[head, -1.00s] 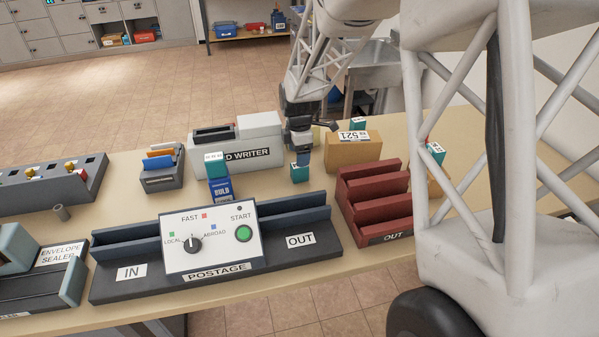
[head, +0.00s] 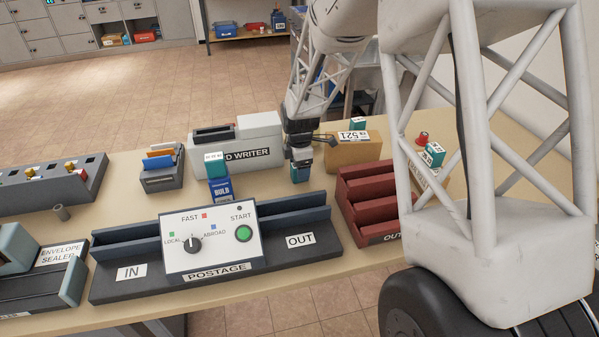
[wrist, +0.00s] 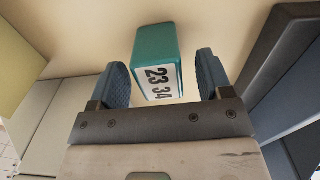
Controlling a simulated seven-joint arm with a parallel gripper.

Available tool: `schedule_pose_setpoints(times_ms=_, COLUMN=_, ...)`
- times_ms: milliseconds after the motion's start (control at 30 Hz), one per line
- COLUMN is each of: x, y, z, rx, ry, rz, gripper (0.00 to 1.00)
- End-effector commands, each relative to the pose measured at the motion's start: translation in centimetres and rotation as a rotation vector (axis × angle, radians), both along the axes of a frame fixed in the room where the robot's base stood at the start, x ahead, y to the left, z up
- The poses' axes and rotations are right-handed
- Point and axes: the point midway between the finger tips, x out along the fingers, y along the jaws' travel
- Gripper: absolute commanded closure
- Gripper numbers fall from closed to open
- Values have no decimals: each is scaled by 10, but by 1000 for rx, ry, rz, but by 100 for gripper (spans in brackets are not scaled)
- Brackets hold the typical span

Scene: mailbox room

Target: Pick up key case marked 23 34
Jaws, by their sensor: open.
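The teal key case (wrist: 157,45) with a white label reading 23 34 stands between the two blue fingers of my gripper (wrist: 164,78) in the wrist view. The fingers are open, one on each side, with a gap visible on both sides. In the head view my gripper (head: 301,160) points down over the table, and the key case (head: 300,174) shows only partly beneath it. Its label is hidden there.
The grey card writer (head: 240,143) stands left of my gripper and a tan box marked 521 (head: 352,150) to its right. The red OUT rack (head: 370,197) and the postage machine (head: 215,240) are in front. Another teal case (head: 216,165) stands on a blue bulb box (head: 221,190).

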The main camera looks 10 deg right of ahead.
Motion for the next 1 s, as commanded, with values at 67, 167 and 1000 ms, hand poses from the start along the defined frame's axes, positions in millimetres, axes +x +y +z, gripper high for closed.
schedule_pose_setpoints(times_ms=67, x=0, y=0, z=-2, rx=0, ry=-1, rz=0, gripper=28)
schedule_pose_setpoints(times_ms=167, x=0, y=0, z=-2, rx=0, ry=-1, rz=0, gripper=28)
schedule_pose_setpoints(times_ms=1000, x=0, y=0, z=-2, rx=0, ry=0, rz=0, gripper=83)
